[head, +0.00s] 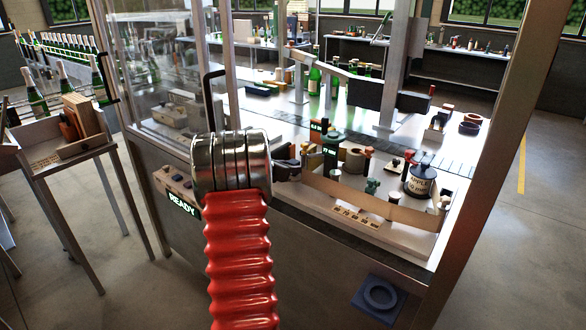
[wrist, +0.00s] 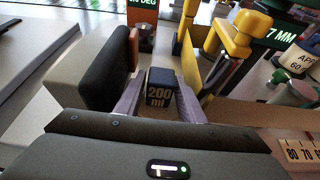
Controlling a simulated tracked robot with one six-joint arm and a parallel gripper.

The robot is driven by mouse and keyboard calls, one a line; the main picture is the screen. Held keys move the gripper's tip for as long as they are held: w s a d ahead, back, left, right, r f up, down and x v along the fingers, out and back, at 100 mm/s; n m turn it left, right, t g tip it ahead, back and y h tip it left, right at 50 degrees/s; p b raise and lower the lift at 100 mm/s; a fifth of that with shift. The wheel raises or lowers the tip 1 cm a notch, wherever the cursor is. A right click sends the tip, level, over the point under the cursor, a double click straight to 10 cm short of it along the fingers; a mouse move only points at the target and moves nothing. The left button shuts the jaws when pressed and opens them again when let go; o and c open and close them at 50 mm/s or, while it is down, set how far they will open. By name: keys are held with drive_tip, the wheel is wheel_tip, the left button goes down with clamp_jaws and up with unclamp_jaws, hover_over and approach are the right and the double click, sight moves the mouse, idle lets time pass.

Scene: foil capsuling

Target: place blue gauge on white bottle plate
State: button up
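A small dark blue block marked "200 ml" (wrist: 160,88), which looks like the blue gauge, stands between the two pale purple-grey fingers of my gripper (wrist: 161,98) in the wrist view. The fingers lie along both its sides and appear closed on it; its underside is hidden. In the head view my red bellows arm and metal collar hide most of the gripper and the block cannot be made out. I cannot clearly pick out a white bottle plate in either view.
In the wrist view a large dark padded block (wrist: 105,62) is close on the left and a yellow-topped post (wrist: 228,35) close on the right. The head view shows a labelled black pot (head: 421,180), a tan curved band (head: 340,200) and a machine frame post (head: 500,130).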

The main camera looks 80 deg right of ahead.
drive_tip(key=v, duration=1.2)
drive_tip(key=shift+r, duration=0.1)
idle(0.5)
drive_tip(key=w+a+r+m+t+y, duration=0.1)
drive_tip(key=w+a+r+m+t, duration=0.2)
drive_tip(key=a, duration=0.8)
drive_tip(key=w+a+m+t+y, duration=0.1)
drive_tip(key=w+a+m+y, duration=0.1)
drive_tip(key=w+a, duration=0.65)
drive_tip(key=w+a+r+m+t+y, duration=0.1)
drive_tip(key=a+r+m+t, duration=0.15)
drive_tip(key=a, duration=1.15)
drive_tip(key=s+a+f+m+t+y, duration=0.1)
drive_tip(key=s+a+m+t+y, duration=0.1)
drive_tip(key=a, duration=1.4)
drive_tip(key=s+a+f+m+t+y, duration=0.1)
drive_tip(key=a+m+y, duration=0.3)
drive_tip(key=a, duration=1.3)
drive_tip(key=shift+s+f+t+y, duration=0.4)
drive_tip(key=shift+s+t+y, duration=0.3)
drive_tip(key=shift+y, duration=0.5)
drive_tip(key=shift+c, duration=0.6)
